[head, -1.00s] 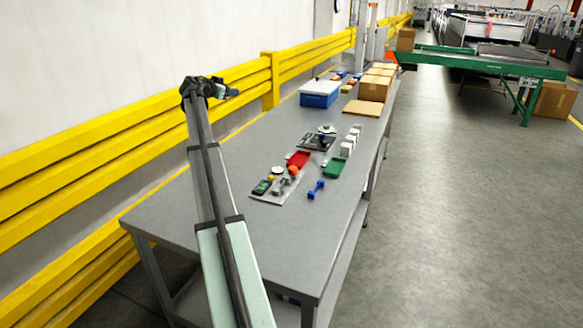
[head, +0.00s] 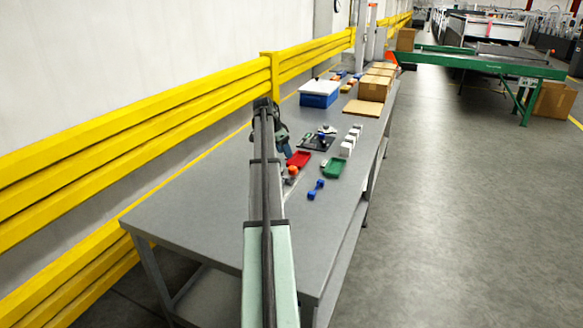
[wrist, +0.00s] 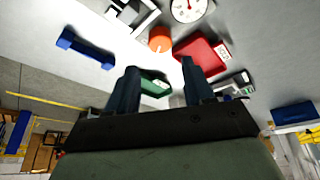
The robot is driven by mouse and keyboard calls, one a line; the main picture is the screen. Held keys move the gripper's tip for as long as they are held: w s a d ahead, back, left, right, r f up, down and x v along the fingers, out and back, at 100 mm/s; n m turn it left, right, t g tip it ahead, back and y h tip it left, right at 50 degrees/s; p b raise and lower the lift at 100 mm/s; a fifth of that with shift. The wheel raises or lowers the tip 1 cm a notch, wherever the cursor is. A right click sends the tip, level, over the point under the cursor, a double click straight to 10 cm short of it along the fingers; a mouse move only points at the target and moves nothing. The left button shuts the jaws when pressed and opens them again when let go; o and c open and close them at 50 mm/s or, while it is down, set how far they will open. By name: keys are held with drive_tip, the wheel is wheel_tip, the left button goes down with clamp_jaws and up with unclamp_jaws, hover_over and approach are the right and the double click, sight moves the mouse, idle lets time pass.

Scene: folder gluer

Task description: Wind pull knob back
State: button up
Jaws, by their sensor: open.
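An orange rounded part (head: 293,170) shows just right of my arm in the head view. It also appears in the wrist view (wrist: 160,39), beyond my fingertips. I cannot tell whether it is the pull knob. It stands by a light plate with fittings (wrist: 134,14), mostly hidden behind my arm in the head view. My gripper (wrist: 159,68) is open with nothing between its two dark fingers. In the head view my gripper (head: 284,150) is above the bench, near the red tray, apart from the orange part as far as I can tell.
A red tray (head: 299,158), a green tray (head: 334,169) and a blue dumbbell-shaped piece (head: 316,189) lie nearby. White boxes (head: 347,148) stand at the right. A round gauge (wrist: 188,7) shows at the wrist view's top. The bench's near end (head: 190,215) is clear.

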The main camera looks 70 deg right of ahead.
sight(292, 168)
drive_tip(key=x, duration=0.9)
drive_tip(key=shift+f, duration=0.2)
drive_tip(key=shift+c, duration=0.5)
drive_tip(key=c, duration=0.7)
